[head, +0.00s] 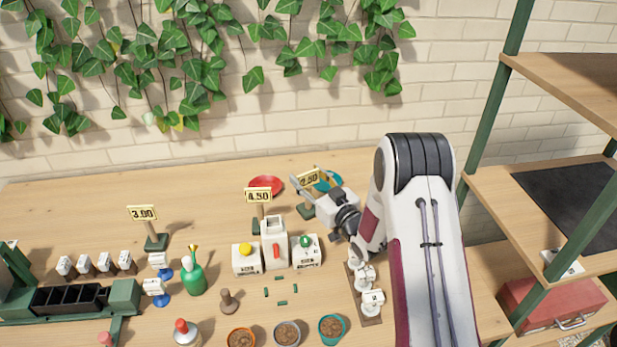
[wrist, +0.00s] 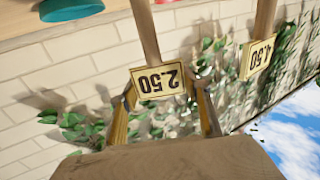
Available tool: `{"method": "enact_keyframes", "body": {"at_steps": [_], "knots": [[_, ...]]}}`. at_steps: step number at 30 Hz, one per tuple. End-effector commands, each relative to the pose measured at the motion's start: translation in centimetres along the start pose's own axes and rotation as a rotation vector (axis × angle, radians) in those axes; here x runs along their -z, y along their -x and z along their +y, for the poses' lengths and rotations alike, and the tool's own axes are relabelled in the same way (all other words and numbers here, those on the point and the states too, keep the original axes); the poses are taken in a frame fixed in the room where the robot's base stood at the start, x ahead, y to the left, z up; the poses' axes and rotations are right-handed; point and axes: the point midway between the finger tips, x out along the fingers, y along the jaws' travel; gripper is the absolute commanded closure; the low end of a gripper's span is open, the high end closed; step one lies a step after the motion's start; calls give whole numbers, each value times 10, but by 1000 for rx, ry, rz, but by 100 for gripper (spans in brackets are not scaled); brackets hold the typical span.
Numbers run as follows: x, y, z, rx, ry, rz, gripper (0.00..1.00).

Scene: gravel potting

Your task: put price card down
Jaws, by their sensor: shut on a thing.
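The 2.50 price card (head: 310,178) is a cream plate on a wooden post with a dark green base (head: 306,211). My gripper (head: 308,182) is shut on it, near the back middle of the table. In the wrist view the 2.50 card (wrist: 158,80) appears upside down between the two fingers (wrist: 165,104), its post running up out of the picture. The card looks upright, slightly tilted in the head view. Whether its base touches the table I cannot tell.
The 4.50 card (head: 258,195) stands close on the left, the 3.00 card (head: 143,213) farther left. A red saucer (head: 266,184) and a teal saucer (head: 328,180) lie behind. White containers (head: 274,246) stand in front. The wooden table (head: 95,205) is clear at back left.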

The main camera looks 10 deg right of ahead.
Motion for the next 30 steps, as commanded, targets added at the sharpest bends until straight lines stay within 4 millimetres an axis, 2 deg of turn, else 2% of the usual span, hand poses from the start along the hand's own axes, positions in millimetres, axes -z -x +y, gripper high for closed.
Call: {"method": "enact_keyframes", "body": {"at_steps": [3, 4, 6, 22, 30], "knots": [[-2, 0, 0, 0, 0, 1, 95], [-3, 0, 0, 0, 0, 0, 48], [-2, 0, 0, 0, 0, 0, 36], [1, 1, 0, 0, 0, 0, 36], [0, 23, 1, 0, -1, -2, 36]]}}
